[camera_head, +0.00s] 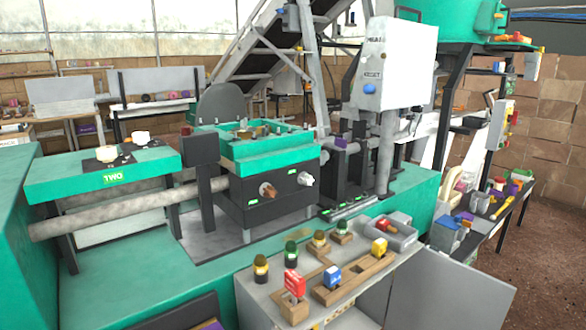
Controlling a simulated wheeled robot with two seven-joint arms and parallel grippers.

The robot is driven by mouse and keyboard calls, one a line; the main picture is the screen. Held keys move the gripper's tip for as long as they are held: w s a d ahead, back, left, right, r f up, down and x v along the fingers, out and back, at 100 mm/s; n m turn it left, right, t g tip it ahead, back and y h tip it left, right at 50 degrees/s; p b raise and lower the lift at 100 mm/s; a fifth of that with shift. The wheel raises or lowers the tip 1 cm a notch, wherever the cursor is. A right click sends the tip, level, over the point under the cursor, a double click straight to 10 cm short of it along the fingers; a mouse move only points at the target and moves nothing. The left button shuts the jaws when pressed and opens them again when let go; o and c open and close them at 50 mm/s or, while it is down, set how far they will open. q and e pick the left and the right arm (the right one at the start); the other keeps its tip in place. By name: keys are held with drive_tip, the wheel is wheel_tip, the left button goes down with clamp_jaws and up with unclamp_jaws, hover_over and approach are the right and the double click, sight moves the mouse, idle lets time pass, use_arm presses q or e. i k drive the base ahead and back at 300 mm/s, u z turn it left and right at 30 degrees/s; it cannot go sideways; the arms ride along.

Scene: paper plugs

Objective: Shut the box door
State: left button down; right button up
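A grey box (246,300) stands at the bottom centre, with its top showing and its front cut off by the picture's lower edge. A flat grey panel, which looks like its door (458,288), stands open to the right of the box. Its lower part is out of the picture. A pale inner face of the box shows between the top and the door. Neither of my grippers is in view, so nothing is seen touching the door.
On the box top stand a red plug (292,283), a blue plug (332,275), a yellow plug (379,247), several dark jars and a grey tray (402,238). A green machine (262,160) stands behind. Brown floor (558,260) lies open at the right.

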sight(431, 289)
drive_tip(key=z, duration=2.15)
drive_tip(key=i, duration=3.9)
drive_tip(key=u, duration=4.4)
drive_tip(key=i, duration=0.45)
drive_tip(key=k, duration=0.45)
drive_tip(key=u, duration=1.1)
